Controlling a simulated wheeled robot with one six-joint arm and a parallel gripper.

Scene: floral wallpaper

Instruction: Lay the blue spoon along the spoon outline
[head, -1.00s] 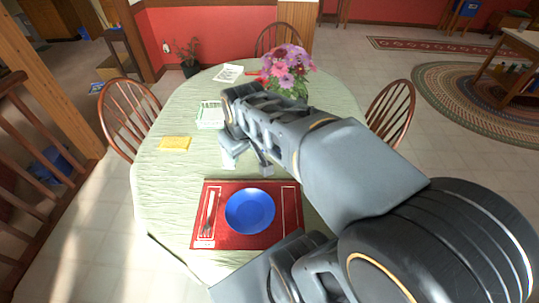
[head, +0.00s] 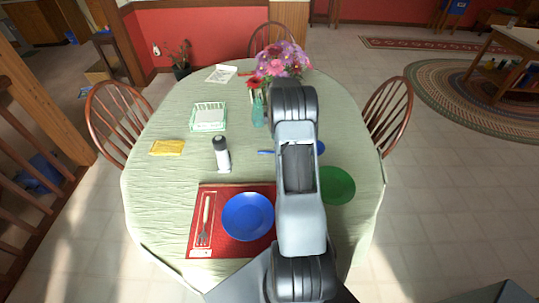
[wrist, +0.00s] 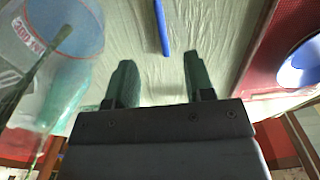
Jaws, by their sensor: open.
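The blue spoon's handle (head: 266,152) shows left of my arm in the head view, and a blue piece (head: 321,147) shows on its right; my arm hides the middle. In the wrist view a blue handle (wrist: 161,28) lies on the cloth beyond the fingers, apart from them. My gripper (wrist: 155,85) is open and empty in the wrist view; my arm hides it in the head view. The red placemat (head: 233,190) holds a blue plate (head: 248,217) and a fork (head: 205,222) at its left. Its right side, with any spoon outline there, is hidden behind my arm.
A green plate (head: 337,186) lies right of my arm. A white shaker with a dark top (head: 222,155), a yellow packet (head: 167,147) and a basket (head: 208,117) stand left. The front left cloth is clear.

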